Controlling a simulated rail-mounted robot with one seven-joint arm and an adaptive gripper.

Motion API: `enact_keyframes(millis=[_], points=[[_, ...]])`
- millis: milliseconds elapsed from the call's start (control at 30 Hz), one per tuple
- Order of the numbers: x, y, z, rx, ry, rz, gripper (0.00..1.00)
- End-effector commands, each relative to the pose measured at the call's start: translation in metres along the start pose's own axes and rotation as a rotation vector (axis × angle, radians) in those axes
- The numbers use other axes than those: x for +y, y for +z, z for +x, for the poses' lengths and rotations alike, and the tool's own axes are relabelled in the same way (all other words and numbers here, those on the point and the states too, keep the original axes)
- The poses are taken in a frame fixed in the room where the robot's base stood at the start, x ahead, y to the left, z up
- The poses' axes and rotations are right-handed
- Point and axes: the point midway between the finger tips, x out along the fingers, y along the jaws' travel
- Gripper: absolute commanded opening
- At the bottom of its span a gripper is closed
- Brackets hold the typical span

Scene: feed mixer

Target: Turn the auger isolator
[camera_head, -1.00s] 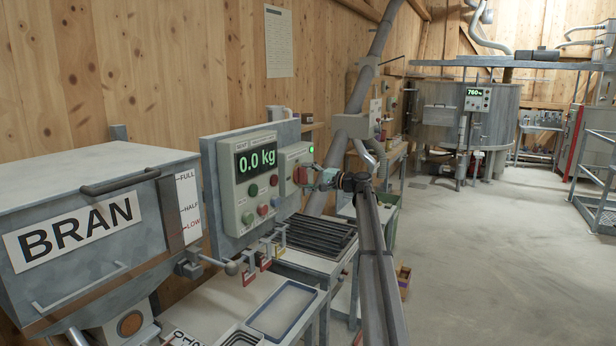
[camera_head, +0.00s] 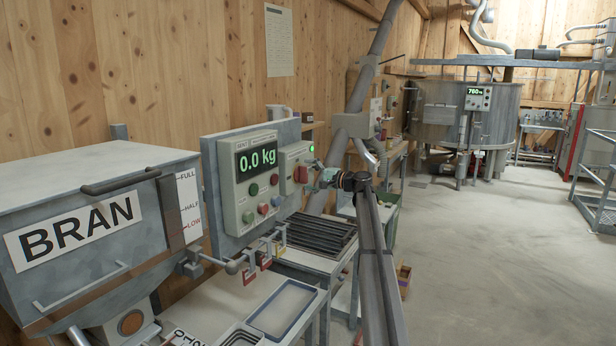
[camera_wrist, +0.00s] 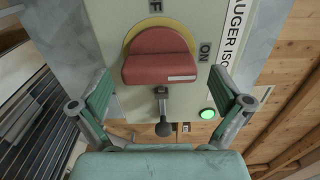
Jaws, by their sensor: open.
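The auger isolator has a thick red handle (camera_wrist: 158,55) on a yellow disc (camera_wrist: 133,36), on a pale panel lettered "AUGER ISO". In the wrist view the handle lies roughly crosswise, with "ON" lettering to its right and part of another label above. A small white mark is on its lower right face. In the head view the red handle (camera_head: 301,174) is on the grey box right of the scale display. My gripper (camera_wrist: 160,92) is open and empty, its green-padded fingers on either side below the handle, apart from it. It also shows in the head view (camera_head: 322,177).
A short stem with a dark ball end (camera_wrist: 163,128) sticks out below the handle. A lit green lamp (camera_wrist: 207,114) is near my right finger. A bran hopper (camera_head: 100,225) stands left, and the scale display (camera_head: 256,158) reads 0.0 kg.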

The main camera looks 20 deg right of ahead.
Motion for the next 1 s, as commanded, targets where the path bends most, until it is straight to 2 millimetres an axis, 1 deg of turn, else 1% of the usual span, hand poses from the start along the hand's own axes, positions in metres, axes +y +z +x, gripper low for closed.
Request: enact_keyframes(millis=[167,267,367,467,700,900,1000], points=[[0.000,0.000,-0.002,0.000,0.001,-0.001,1.00],[0.001,0.000,-0.009,0.001,0.001,-0.001,1.00],[0.001,0.000,-0.023,0.002,0.000,-0.001,1.00],[0.000,0.001,-0.040,0.002,0.000,-0.001,1.00],[0.000,0.001,-0.087,0.002,0.000,-0.001,1.00],[0.000,0.001,-0.112,0.001,0.000,-0.001,1.00],[0.000,0.001,-0.117,0.000,0.000,0.000,1.00]])
